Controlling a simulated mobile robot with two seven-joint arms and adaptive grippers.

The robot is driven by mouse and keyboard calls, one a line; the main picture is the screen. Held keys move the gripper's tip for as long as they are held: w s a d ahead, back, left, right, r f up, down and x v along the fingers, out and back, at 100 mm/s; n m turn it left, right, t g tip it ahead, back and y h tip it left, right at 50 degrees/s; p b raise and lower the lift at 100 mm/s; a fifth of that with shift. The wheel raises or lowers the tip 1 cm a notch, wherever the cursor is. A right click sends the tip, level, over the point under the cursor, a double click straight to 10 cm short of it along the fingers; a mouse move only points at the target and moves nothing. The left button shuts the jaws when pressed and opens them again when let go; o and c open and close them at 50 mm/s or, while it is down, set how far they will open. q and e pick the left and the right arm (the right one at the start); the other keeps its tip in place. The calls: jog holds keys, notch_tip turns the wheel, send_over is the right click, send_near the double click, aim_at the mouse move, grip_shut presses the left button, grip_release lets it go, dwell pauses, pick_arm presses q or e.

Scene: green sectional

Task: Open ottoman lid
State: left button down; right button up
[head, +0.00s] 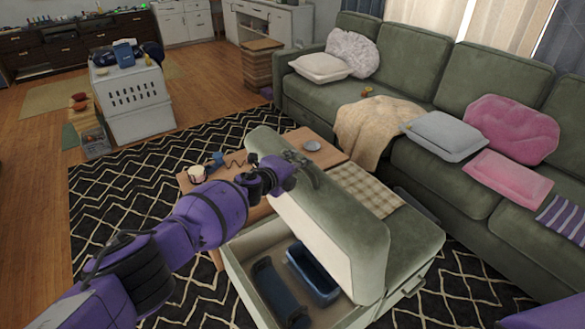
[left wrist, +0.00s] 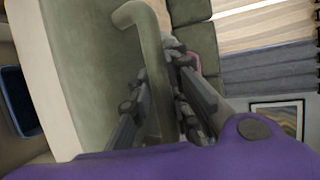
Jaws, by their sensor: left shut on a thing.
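The green ottoman (head: 415,243) stands on the patterned rug with its lid (head: 345,215) raised and tilted up. The lid's pale underside faces the open storage space, which holds a blue bin (head: 313,275) and a dark rolled item (head: 278,293). My left gripper (head: 303,163) is at the lid's upper edge. At the lower right of the head view a purple part of my right arm shows; my right gripper is out of view.
A green sectional (head: 440,150) with cushions and a beige blanket (head: 375,128) runs behind the ottoman. A wooden coffee table (head: 320,145) with small items stands close behind the lid. A white crate (head: 133,100) stands at the back left. Open rug lies at the left.

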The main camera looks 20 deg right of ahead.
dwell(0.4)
pick_arm(q)
jog(key=c, duration=1.7)
grip_release()
jog(key=shift+o, duration=0.3)
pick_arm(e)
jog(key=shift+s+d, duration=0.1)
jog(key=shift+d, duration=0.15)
pick_arm(q)
jog(key=shift+s+a+r, duration=0.2)
jog(key=shift+a+r, duration=0.15)
jog(key=shift+a, duration=0.05)
jog(key=v, duration=1.1)
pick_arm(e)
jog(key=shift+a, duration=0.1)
pick_arm(q)
jog(key=shift+f, duration=0.15)
